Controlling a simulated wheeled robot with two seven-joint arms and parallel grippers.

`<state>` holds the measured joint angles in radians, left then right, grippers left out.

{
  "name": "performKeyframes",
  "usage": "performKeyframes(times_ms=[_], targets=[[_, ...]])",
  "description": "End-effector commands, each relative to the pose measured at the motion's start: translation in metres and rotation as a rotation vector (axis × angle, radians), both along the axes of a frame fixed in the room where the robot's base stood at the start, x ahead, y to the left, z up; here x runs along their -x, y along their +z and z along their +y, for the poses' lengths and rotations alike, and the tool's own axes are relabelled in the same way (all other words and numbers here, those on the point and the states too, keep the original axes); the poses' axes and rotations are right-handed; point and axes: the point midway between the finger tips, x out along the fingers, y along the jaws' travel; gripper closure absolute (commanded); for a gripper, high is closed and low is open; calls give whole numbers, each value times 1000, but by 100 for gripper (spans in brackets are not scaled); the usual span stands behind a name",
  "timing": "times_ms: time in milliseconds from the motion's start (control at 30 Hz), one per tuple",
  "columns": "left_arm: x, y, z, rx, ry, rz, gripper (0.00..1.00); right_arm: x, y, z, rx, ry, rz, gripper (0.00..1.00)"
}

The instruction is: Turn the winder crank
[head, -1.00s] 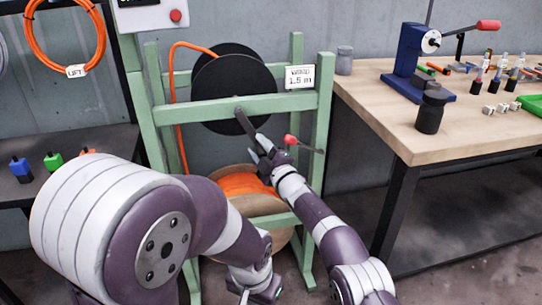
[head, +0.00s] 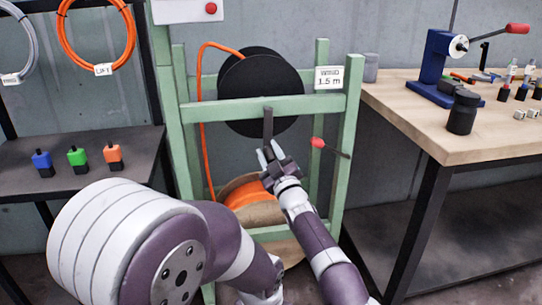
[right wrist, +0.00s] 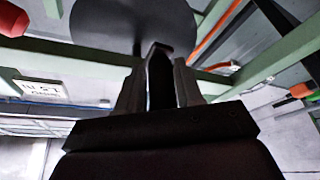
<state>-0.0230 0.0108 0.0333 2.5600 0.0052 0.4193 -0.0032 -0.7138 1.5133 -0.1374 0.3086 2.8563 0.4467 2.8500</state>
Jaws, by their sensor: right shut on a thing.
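The winder crank (head: 268,122) is a dark grey arm hanging straight down from the hub of the black winder disc (head: 252,84) on the green frame. My right gripper (head: 270,152) is at its lower end. In the right wrist view the two fingers close around the dark crank (right wrist: 158,78), with the disc (right wrist: 135,22) beyond. The crank's tip is partly hidden by the fingers.
A red-tipped lever (head: 317,143) sticks out just right of my right gripper. An orange cable spool (head: 245,195) sits low in the green frame (head: 350,130). A workbench (head: 410,110) stands right, a dark shelf (head: 80,183) with coloured pieces left.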

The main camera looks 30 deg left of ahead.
Motion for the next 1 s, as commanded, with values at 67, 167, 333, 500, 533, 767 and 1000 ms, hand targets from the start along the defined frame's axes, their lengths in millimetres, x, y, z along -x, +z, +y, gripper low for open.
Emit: performKeyframes(times_ms=[67, 167, 333, 500, 533, 767, 1000], targets=[[0, 2, 0, 0, 0, 0, 100, 6, 23, 2, -21, 7, -29, 100], [0, 2, 0, 0, 0, 0, 100, 6, 24, 2, -23, 7, -28, 100], [0, 2, 0, 0, 0, 0, 100, 6, 24, 2, -23, 7, -29, 100], [0, 2, 0, 0, 0, 0, 100, 6, 24, 2, -24, 6, -29, 47], [0, 2, 0, 0, 0, 0, 100, 6, 24, 1, -24, 6, -29, 47], [0, 1, 0, 0, 0, 0, 100, 4, 21, 0, -21, 3, -23, 47], [0, -4, 0, 0, 0, 0, 100, 1, 13, -2, -20, 1, -18, 47]])
